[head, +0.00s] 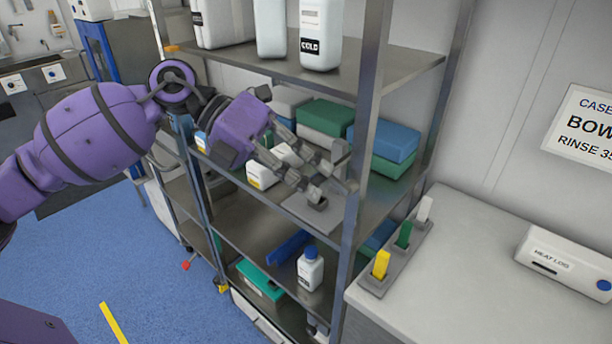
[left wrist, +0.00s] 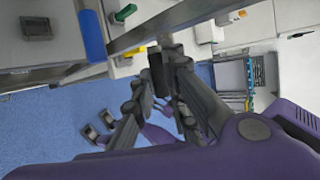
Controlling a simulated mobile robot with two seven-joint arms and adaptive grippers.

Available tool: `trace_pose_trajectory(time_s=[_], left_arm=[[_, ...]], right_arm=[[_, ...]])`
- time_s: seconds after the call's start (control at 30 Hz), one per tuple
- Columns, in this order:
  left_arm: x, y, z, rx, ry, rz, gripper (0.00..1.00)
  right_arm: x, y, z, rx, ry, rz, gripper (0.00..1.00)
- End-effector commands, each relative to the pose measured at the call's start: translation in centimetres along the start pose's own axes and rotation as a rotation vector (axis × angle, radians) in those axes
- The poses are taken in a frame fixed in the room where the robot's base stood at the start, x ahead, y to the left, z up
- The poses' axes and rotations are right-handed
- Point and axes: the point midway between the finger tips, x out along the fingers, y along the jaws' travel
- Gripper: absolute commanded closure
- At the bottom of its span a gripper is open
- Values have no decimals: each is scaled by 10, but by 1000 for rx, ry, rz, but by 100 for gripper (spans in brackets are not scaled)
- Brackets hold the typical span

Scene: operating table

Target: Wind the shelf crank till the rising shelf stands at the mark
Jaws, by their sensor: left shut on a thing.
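My left gripper (head: 328,192) reaches in at the front post of a metal shelf rack (head: 370,120). Its fingers are shut on a small dark grip, which I take to be the shelf crank's handle (left wrist: 157,76); in the left wrist view it sits between the fingers (left wrist: 160,85). The fingers hide most of the crank in the head view. I cannot make out the mark with certainty.
White jugs (head: 321,35) stand on the top shelf. Green packs (head: 325,115) and blue packs (head: 385,140) lie behind my gripper. A blue-capped bottle (head: 310,268) stands lower down. A counter (head: 460,270) with coloured tabs adjoins at right. Blue floor is free at left.

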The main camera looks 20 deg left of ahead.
Motion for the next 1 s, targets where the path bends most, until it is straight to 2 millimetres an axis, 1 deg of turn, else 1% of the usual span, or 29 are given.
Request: trace_pose_trajectory(time_s=[0.1,0.13,0.2,0.27,0.53,0.67,0.77,1.0], left_arm=[[-1,-1,2,0,-5,-2,100],[-1,-1,2,0,-5,-2,84],[-1,-1,1,0,-4,-2,75],[-1,-1,1,0,-4,-2,68],[0,0,0,-1,-1,-1,68],[-7,0,0,-2,-2,0,68],[-22,1,1,-3,-4,1,68],[-73,1,1,-4,-4,2,68]], right_arm=[[0,0,0,0,-1,0,60],[0,0,0,0,-1,0,60],[0,0,0,-1,-1,0,60],[0,0,0,-1,0,-1,60],[3,-1,-5,-5,7,-3,60],[3,0,-4,-4,6,-3,60],[2,0,-4,-3,6,-2,60],[2,0,-4,-2,6,-2,60]])
